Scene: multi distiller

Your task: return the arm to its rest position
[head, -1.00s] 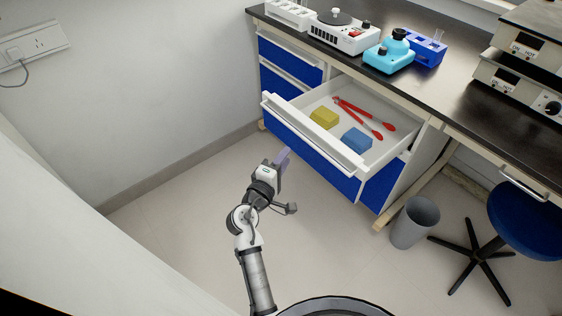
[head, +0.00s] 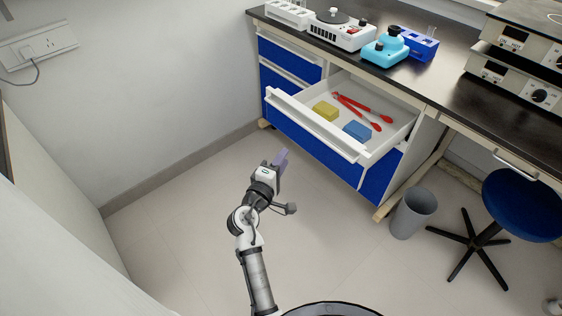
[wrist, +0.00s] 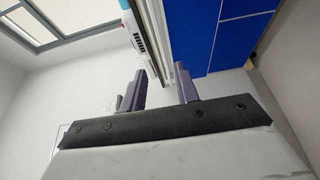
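My arm rises from the bottom of the head view, bent at the elbow. My gripper (head: 281,157) stands over open floor, in front of and apart from the pulled-out drawer (head: 315,132). In the wrist view its two purple fingers are apart, with an empty gap between them, so my gripper (wrist: 160,82) is open. Nothing is held. Blue cabinet fronts (wrist: 192,35) show beyond the fingers in the wrist view.
The drawer holds a yellow block (head: 326,110), a blue block (head: 357,131) and red tongs (head: 350,103). A grey bin (head: 413,212) and blue chair (head: 522,205) stand right. A wall (head: 130,90) is left. The floor around my gripper is clear.

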